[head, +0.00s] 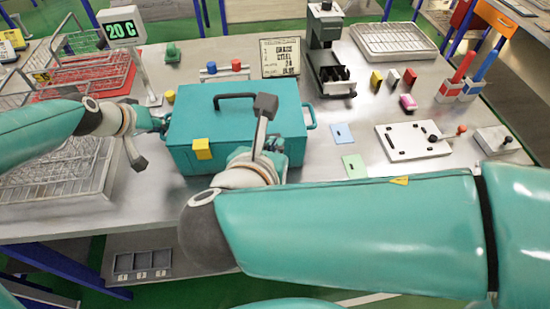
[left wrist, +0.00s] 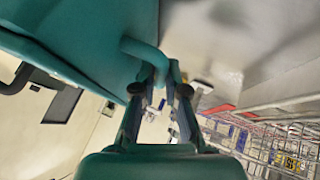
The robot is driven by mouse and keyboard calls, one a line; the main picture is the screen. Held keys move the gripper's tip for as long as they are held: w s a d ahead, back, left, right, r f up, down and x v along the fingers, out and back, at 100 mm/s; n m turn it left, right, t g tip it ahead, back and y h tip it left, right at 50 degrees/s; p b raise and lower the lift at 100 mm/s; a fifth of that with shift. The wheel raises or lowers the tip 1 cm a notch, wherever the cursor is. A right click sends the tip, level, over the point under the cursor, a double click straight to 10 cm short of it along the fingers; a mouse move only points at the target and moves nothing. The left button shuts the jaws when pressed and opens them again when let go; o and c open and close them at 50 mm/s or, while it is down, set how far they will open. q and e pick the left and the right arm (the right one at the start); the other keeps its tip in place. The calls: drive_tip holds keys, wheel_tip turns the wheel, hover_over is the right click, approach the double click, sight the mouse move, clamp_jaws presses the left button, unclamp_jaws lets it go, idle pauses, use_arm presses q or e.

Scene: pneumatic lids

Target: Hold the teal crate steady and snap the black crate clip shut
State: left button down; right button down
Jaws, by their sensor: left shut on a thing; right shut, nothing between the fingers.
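The teal crate (head: 200,125) stands closed on the metal table, with a black handle (head: 235,96) on its lid. A yellow clip (head: 202,148) shows on its front face. I cannot make out a black clip; my right arm covers the front's right part. My left gripper (head: 163,123) is at the crate's left end, shut on its teal side handle. In the left wrist view the fingers close around that handle (left wrist: 143,50), beside the crate wall (left wrist: 95,40). My right gripper (head: 274,145) is shut and empty by the crate's front right; its fingertips are mostly hidden.
Wire racks (head: 60,165) and a red tray (head: 85,75) lie left of the crate, near a scale display (head: 121,30). Right are blue (head: 342,133) and green (head: 354,166) cards and a white plate (head: 412,141). A black-and-grey machine (head: 327,50) stands behind.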

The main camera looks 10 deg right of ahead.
drive_tip(key=shift+r, duration=0.35)
use_arm(q)
drive_tip(key=c, duration=1.1)
unclamp_jaws()
drive_tip(key=shift+c, duration=0.2)
drive_tip(key=shift+r, duration=0.1)
